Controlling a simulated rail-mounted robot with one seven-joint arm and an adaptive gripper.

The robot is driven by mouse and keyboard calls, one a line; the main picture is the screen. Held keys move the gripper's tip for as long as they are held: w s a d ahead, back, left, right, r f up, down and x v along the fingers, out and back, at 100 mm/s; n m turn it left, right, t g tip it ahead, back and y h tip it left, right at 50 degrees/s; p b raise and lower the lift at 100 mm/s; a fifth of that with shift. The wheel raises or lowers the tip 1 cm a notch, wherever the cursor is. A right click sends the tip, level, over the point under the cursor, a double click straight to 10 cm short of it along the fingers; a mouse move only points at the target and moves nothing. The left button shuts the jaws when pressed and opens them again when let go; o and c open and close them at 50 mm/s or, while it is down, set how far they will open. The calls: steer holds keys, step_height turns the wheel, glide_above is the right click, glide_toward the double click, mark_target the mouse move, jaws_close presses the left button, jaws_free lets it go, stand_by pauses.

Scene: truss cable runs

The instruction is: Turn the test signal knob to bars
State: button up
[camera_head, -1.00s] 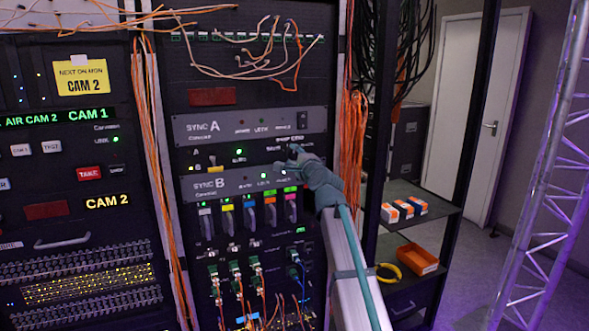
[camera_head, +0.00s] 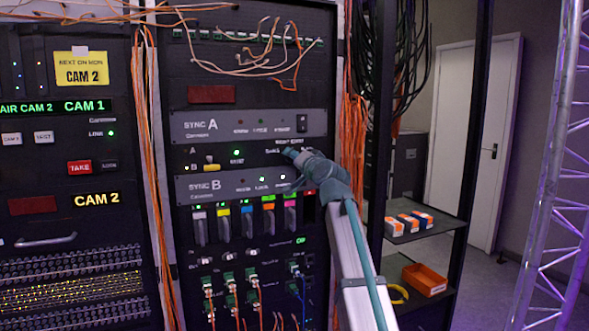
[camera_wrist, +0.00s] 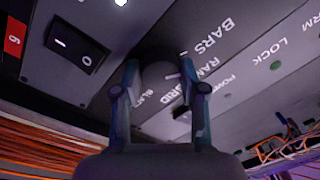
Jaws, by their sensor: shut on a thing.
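The test signal knob (camera_wrist: 158,72) is a dark round knob on a grey panel in the wrist view. The printed words BARS (camera_wrist: 214,37), a partly covered RAMP (camera_wrist: 198,68), and GRID stand around its right side. A short pale mark shows at the knob's right edge; I cannot tell for sure which word it points to. My gripper (camera_wrist: 160,78) has one finger on each side of the knob and is shut on it. In the head view my gripper (camera_head: 290,158) reaches the rack between SYNC A and SYNC B and hides the knob.
A black rocker switch (camera_wrist: 77,45) sits left of the knob. Orange cables (camera_head: 353,140) hang right of the rack. A metal truss (camera_head: 548,180) rises at the far right.

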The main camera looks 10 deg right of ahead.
steer(key=shift+n+b, duration=0.8)
steer(key=shift+n, duration=0.4)
steer(key=o, duration=1.1)
steer(key=shift+o, duration=0.2)
steer(key=v, duration=1.2)
steer(key=shift+d+r, duration=0.1)
steer(key=shift+d, duration=0.05)
